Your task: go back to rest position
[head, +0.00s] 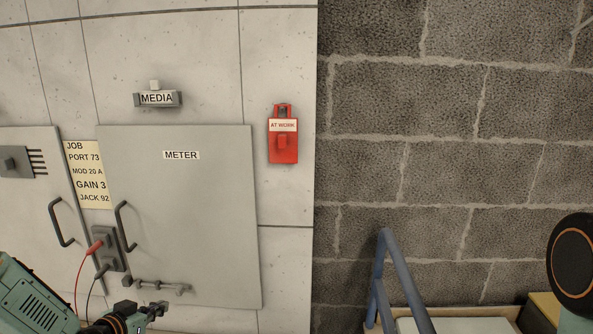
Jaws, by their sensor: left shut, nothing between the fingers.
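My left gripper (152,311) is at the bottom left, shut and empty. It is in front of the lower part of the grey cabinet door marked METER (190,215), just below a bolt latch (155,286). I cannot tell whether it touches the door. My left arm comes in from the bottom left corner. A dark round part of my right arm shows at the right edge; my right gripper is out of view.
Red and black leads (93,248) plug in left of the door handle (124,226). A blue-grey rail (397,275) stands low before the block wall (440,150).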

